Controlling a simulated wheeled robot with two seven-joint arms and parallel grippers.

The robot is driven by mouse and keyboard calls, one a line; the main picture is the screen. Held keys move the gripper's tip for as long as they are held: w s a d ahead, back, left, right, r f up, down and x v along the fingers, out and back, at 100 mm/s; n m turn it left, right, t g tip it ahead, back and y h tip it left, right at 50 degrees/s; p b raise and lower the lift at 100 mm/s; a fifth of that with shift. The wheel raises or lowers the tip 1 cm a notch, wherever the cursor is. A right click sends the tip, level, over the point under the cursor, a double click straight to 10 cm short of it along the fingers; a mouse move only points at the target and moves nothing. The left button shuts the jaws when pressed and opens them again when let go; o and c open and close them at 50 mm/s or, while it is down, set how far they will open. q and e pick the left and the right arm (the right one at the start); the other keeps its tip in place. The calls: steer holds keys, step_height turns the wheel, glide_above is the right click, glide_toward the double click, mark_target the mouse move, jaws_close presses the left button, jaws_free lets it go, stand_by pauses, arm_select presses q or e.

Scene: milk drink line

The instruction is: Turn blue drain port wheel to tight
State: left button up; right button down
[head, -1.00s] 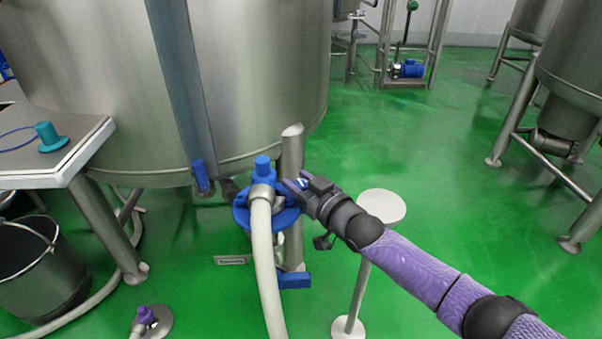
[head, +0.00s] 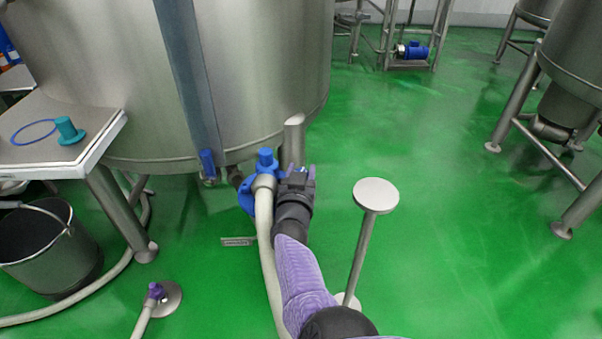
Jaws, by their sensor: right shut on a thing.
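The blue drain port wheel (head: 245,198) sits under the big steel tank, around the hose fitting. Only its left part shows clearly; my right gripper and the hose cover the rest. A pale hose (head: 265,225) comes down from the fitting, with a blue cap (head: 266,160) above it. My right gripper (head: 298,170) is at the wheel's right side, fingers pointing away from me, shut on the wheel's rim. The exact contact is hidden by the gripper body. My left gripper is out of view.
A round-topped steel post (head: 376,195) stands right of my right arm. A tank leg (head: 294,135) rises just behind the gripper. A bucket (head: 45,250) and a steel table (head: 60,135) are at left. Open green floor lies to the right.

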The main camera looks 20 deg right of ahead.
steer(key=shift+m+g+h, duration=0.3)
steer(key=shift+m+h, duration=0.1)
steer(key=shift+h, duration=0.2)
steer(key=shift+r, duration=0.2)
steer(key=c, duration=0.5)
jaws_free()
steer(key=shift+w, duration=0.1)
